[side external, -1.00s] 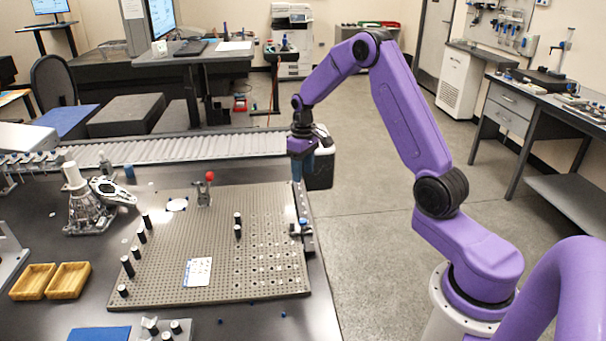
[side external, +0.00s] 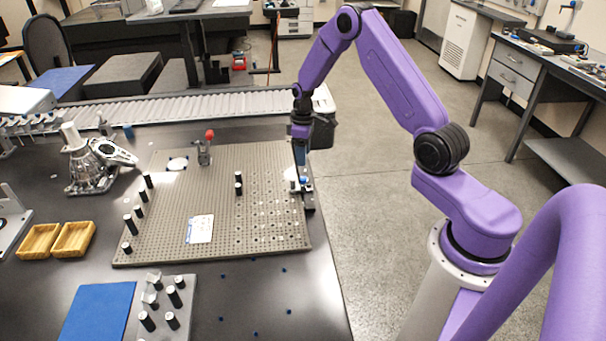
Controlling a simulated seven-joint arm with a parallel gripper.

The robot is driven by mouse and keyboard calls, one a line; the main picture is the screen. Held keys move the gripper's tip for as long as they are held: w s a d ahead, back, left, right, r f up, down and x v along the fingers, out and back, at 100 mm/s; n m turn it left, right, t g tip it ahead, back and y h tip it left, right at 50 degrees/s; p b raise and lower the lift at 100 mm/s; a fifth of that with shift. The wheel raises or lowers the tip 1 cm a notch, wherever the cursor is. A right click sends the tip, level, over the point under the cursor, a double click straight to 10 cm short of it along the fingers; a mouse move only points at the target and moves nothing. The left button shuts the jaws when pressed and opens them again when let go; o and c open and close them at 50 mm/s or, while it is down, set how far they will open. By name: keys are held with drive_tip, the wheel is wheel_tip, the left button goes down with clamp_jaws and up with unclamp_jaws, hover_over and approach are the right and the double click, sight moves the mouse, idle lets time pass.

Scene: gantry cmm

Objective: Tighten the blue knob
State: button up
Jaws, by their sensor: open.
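The blue knob (side external: 305,181) is a small blue piece on a dark fixture at the right edge of the grey perforated plate (side external: 215,225). My gripper (side external: 302,172) points straight down over the knob, with its fingertips at or just above it. Its jaws are open and it carries nothing. The fingertips and knob are too small here to tell whether they touch.
A red-topped clamp (side external: 209,136) stands at the back of the plate. Several black posts (side external: 148,181) stand along its left side. Two yellow trays (side external: 72,239) and a blue mat (side external: 98,310) lie left. A roller conveyor (side external: 190,106) runs behind.

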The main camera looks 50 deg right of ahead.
sight(303, 178)
wheel_tip(303, 178, down, 9)
drive_tip(key=shift+r, duration=0.2)
idle(0.3)
